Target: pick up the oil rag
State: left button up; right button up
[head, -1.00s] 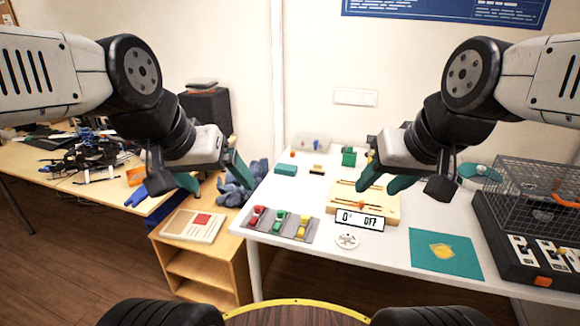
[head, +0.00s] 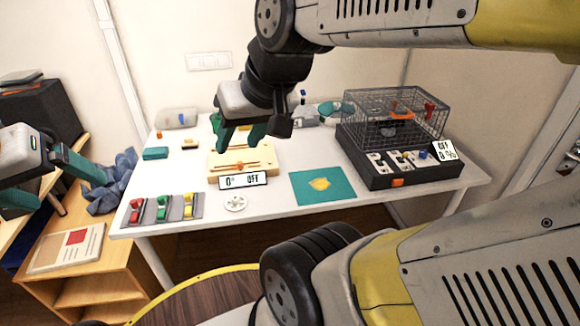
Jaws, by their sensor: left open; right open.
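A crumpled blue-grey cloth (head: 112,182), which looks like the oil rag, lies at the left on top of the low wooden cabinet (head: 58,282), beside the white table. My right gripper (head: 241,140) is open and empty above the back of the tan board (head: 262,158) on the table, well to the right of the cloth.
A booklet (head: 68,248) lies on the cabinet in front of the cloth. The white table (head: 290,215) carries red, green and yellow parts on grey strips, a teal mat (head: 335,196) with a yellow piece, and a black wire-cage unit (head: 400,172).

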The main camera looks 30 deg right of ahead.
aim_at(149, 154)
jog(key=i+j+z, duration=0.25)
jog(key=i, duration=0.25)
jog(key=i+j+z, duration=0.3)
jog(key=i+j, duration=0.15)
jog(key=j, duration=0.1)
